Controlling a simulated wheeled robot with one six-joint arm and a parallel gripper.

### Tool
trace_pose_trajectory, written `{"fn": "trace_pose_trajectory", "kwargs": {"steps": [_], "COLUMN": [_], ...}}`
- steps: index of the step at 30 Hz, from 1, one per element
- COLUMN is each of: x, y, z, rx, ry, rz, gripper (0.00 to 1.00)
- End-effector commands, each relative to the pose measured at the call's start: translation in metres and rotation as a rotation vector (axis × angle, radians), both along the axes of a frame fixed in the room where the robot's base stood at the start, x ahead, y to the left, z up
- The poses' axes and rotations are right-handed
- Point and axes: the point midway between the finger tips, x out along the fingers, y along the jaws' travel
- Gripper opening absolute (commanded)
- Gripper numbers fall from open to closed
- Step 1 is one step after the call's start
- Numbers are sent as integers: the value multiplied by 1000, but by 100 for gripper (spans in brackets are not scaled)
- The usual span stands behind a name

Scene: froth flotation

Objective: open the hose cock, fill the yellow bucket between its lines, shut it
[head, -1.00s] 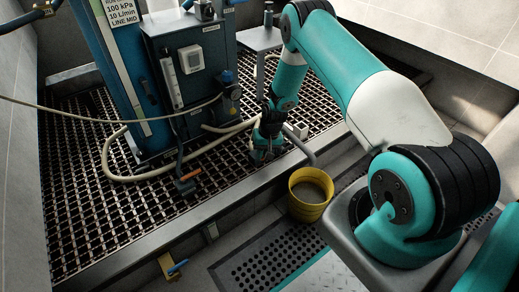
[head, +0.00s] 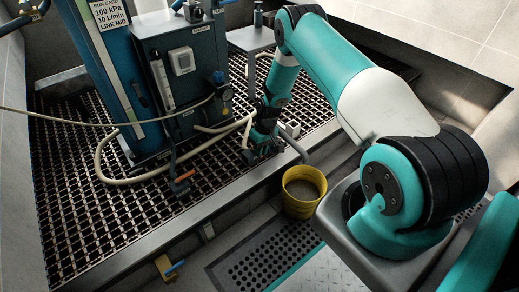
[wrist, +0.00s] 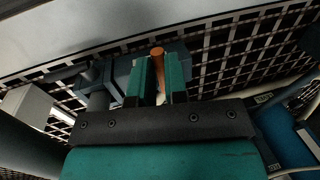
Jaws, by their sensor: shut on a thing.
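The yellow bucket (head: 291,207) stands upright on the floor by the grating's edge in the head view. Greyish-brown liquid shows inside it; I cannot make out its lines. A grey spout (head: 296,147) reaches over the kerb toward the bucket. My gripper (head: 256,157) is low at the grating, left of the spout. In the wrist view my gripper (wrist: 158,80) is shut on an orange-brown handle (wrist: 157,52), the hose cock's lever, between its teal fingers. The cock's grey body (wrist: 122,75) is partly hidden behind the fingers. Whether water is running is too small to tell.
A blue machine cabinet (head: 160,75) stands on the grating, with a pale hose (head: 105,160) looping around it. Another orange-handled valve (head: 184,177) stands left of my gripper. A blue-handled valve (head: 175,267) is by the kerb. A perforated floor mat (head: 262,255) lies in front.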

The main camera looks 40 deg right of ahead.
Motion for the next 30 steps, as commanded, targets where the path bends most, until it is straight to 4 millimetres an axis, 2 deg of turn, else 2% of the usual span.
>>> {"fn": "trace_pose_trajectory", "kwargs": {"steps": [8,9,11,12,22,26,30], "x": [2,2,2,1,1,2,2], "y": [1,1,1,1,-1,-4,-11], "z": [1,1,1,1,6,27,62], "rx": [2,2,1,1,0,-1,-1], "ry": [-5,-5,-5,-4,-2,-5,-5], "rz": [5,5,4,3,1,0,0], "gripper": [0,23,37,39,39,39,39]}}
